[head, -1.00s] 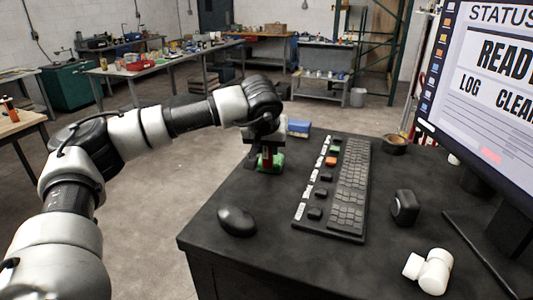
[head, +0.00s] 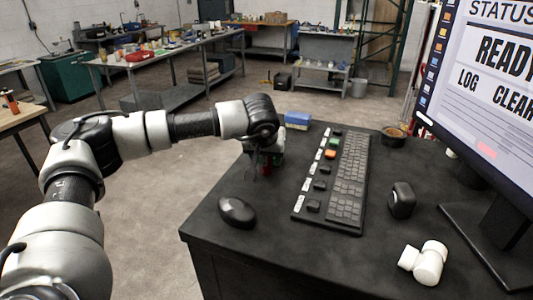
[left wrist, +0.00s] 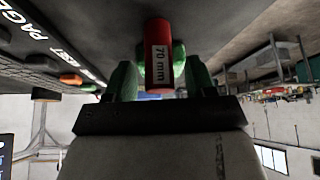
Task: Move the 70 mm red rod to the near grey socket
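The red rod (left wrist: 160,55), labelled "70 mm", lies between the green fingers of my left gripper (left wrist: 160,78) in the left wrist view. I cannot make out a grey socket in either view. My right gripper is not in view.

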